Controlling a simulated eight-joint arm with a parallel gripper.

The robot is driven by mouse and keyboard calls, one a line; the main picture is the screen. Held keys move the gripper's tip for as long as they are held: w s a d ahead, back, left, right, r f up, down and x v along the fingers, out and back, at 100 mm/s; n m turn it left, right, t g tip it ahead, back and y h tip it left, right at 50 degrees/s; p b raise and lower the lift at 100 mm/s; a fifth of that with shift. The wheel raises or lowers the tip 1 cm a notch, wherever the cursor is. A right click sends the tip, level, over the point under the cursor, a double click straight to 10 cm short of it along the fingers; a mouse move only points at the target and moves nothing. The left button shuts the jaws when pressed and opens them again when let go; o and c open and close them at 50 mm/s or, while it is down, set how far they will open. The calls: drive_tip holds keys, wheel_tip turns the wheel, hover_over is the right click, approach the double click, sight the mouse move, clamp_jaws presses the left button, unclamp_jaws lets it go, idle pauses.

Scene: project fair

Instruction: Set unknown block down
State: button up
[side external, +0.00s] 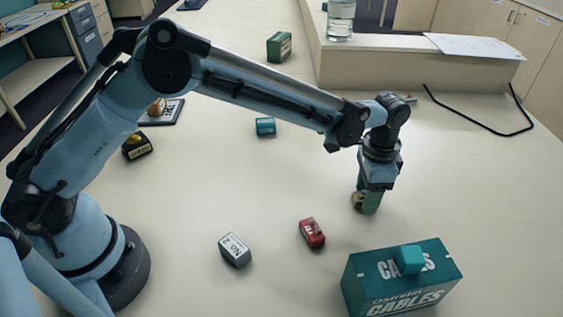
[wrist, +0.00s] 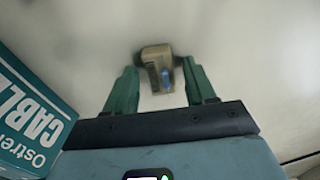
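A small tan block (wrist: 157,62) with a blue mark on one face is between the green fingers of my gripper (wrist: 161,78) in the wrist view. In the side external view, my gripper (side external: 365,203) points down at the right of centre, low over the table. The block (side external: 357,201) shows there as a tan patch beside the green fingers, mostly hidden. Whether its underside touches the table is hard to tell.
A teal cables box (side external: 365,283) with a teal cube (side external: 408,260) on top stands at front right. A red block (side external: 312,233), grey block (side external: 235,250) and small teal block (side external: 265,126) lie on the table (side external: 300,180). A black cable (side external: 470,125) lies behind.

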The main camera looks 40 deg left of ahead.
wheel_tip(320, 180, up, 12)
drive_tip(key=s+a+r+n+t, duration=0.2)
drive_tip(key=s+a+r, duration=0.1)
drive_tip(key=a, duration=0.3)
drive_tip(key=s+a+r+n+t, duration=0.1)
drive_tip(key=s+a+r+n, duration=0.15)
drive_tip(key=a, duration=0.35)
drive_tip(key=s+a+f+n+t, duration=0.4)
drive_tip(key=s+a, duration=0.6)
drive_tip(key=s, duration=0.2)
drive_tip(key=shift+a, duration=0.4)
drive_tip(key=shift+n, duration=0.25)
idle(0.4)
